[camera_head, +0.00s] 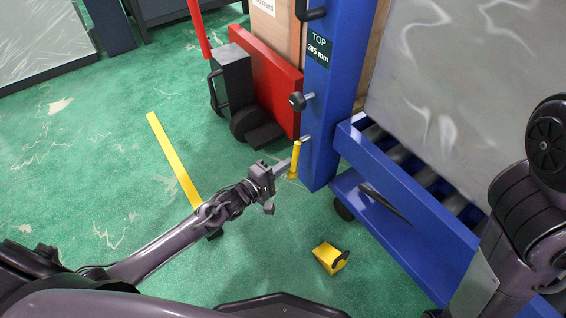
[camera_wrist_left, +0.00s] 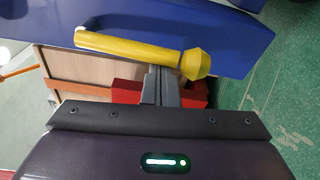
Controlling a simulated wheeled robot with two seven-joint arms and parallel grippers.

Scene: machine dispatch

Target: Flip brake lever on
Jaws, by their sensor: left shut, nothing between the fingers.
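The brake lever (camera_head: 294,160) is a yellow handle on a short rod at the lower part of the blue post, hanging nearly upright in the head view. In the left wrist view the yellow lever (camera_wrist_left: 128,48) lies across the top, with a faceted knob at its right end. My left gripper (camera_head: 284,167) is shut and empty, with its fingertips close beside the lever. In the left wrist view the shut fingers (camera_wrist_left: 161,78) end just below the lever near its knob; I cannot tell whether they touch it. My right gripper is out of view.
The blue post (camera_head: 318,110) carries a black knob (camera_head: 298,101) above the lever. A blue roller frame (camera_head: 405,225) stands to the right. A red and black hand truck (camera_head: 240,95) stands behind. A yellow block (camera_head: 330,258) lies on the green floor, which is otherwise open near my left arm.

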